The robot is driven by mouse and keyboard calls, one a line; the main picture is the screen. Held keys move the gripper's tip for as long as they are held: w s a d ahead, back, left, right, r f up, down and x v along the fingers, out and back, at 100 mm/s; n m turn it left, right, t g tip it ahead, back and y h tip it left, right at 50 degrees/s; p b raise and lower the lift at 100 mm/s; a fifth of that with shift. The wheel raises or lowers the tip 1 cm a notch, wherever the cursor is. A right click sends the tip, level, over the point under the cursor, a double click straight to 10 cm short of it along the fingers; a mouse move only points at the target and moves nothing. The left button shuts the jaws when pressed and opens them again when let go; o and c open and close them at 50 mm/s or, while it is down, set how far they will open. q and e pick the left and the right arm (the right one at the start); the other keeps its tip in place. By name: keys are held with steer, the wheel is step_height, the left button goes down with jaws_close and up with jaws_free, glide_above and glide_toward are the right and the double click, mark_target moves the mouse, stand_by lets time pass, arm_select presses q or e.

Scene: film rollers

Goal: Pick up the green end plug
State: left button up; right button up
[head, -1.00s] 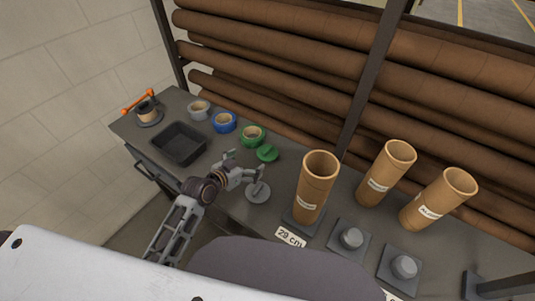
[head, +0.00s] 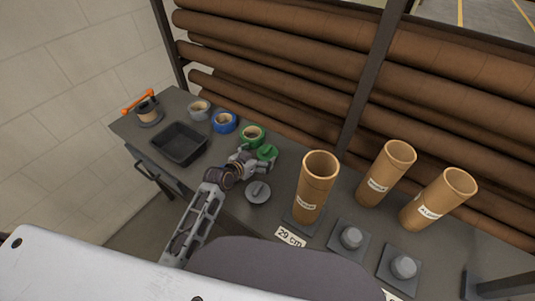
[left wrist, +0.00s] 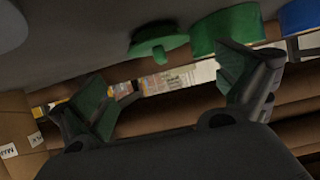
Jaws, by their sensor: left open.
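The green end plug (head: 267,152), a flat disc with a raised grip, lies on the bench in front of the green tape roll (head: 252,136). My left gripper (head: 259,158) is open and empty, close to the plug's near side. In the left wrist view the green end plug (left wrist: 158,38) shows beyond and between the spread fingers of my left gripper (left wrist: 168,85), apart from them. A grey end plug (head: 257,192) lies on the bench nearer me. My right gripper is not in view.
Blue (head: 223,122) and grey (head: 199,109) tape rolls and a black tray (head: 179,143) stand to the left. A cardboard tube (head: 316,185) stands upright to the right, with two more tubes beyond it. Long brown rolls are racked behind the bench.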

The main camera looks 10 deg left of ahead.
mark_target(267, 150)
arm_select(q)
steer(key=shift+w+d+f, duration=0.1)
steer(key=shift+w, duration=0.1)
steer(key=shift+w, duration=0.15)
steer(key=shift+r+x, duration=0.2)
steer(key=shift+x, duration=2.35)
steer(key=c, duration=1)
